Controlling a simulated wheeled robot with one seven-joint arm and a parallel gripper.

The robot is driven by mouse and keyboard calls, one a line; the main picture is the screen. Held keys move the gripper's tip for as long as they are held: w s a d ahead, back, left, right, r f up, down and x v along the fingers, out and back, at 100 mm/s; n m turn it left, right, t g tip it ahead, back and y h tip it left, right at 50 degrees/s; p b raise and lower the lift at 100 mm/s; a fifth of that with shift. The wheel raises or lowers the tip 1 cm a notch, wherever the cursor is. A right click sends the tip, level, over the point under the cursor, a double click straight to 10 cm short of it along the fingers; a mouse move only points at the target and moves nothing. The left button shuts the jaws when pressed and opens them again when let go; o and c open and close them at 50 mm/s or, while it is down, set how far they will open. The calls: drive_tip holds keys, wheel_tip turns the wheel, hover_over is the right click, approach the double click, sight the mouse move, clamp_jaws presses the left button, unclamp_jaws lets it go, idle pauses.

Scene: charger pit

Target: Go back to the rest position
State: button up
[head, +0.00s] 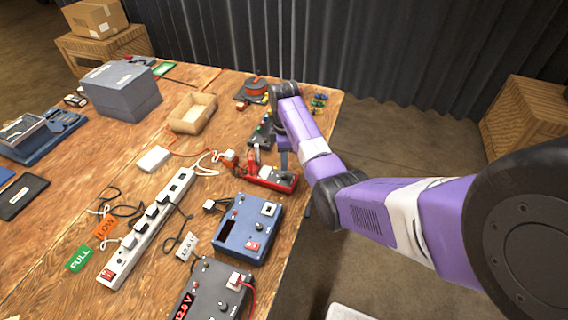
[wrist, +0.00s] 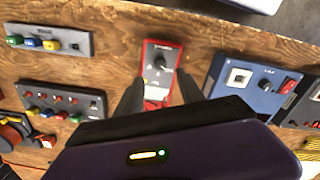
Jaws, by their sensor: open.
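My purple and white arm reaches in from the right in the head view, out over the right side of the wooden table (head: 120,165). My gripper (wrist: 157,88) shows in the wrist view as two dark fingers spread apart, with nothing held between them. A red device with a dark knob panel (wrist: 158,65) lies below and between the fingers. This red device also shows in the head view (head: 272,179), just under my wrist. I cannot tell how high the fingers are above it.
A blue power box (head: 248,228) and a grey meter box (head: 212,292) stand near the table's right edge. A white power strip (head: 148,228) with cables, an open cardboard tray (head: 192,113) and a blue-grey box (head: 121,92) lie further left.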

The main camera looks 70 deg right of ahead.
idle(0.7)
drive_tip(key=w+d+r+m+t+h, duration=0.5)
drive_tip(key=w+t, duration=0.1)
drive_tip(key=w, duration=0.3)
drive_tip(key=s+a+m+t+h+b, duration=0.25)
drive_tip(key=a+t, duration=0.35)
drive_tip(key=a, duration=1.2)
drive_tip(key=s+a+r+t+y+b, duration=0.1)
drive_tip(key=s+a+r+t+y, duration=0.3)
drive_tip(key=s+a, duration=0.85)
drive_tip(key=s+a+r+t+y+b, duration=0.1)
drive_tip(key=s+a+r+y, duration=0.1)
drive_tip(key=s+a+r, duration=0.8)
drive_tip(key=s+a+f+n+g+y, duration=0.1)
drive_tip(key=s+a+f+n+g, duration=0.1)
drive_tip(key=s+a+f, duration=0.4)
drive_tip(key=shift+s+a, duration=0.35)
drive_tip(key=shift+s, duration=0.45)
drive_tip(key=shift+y, duration=0.25)
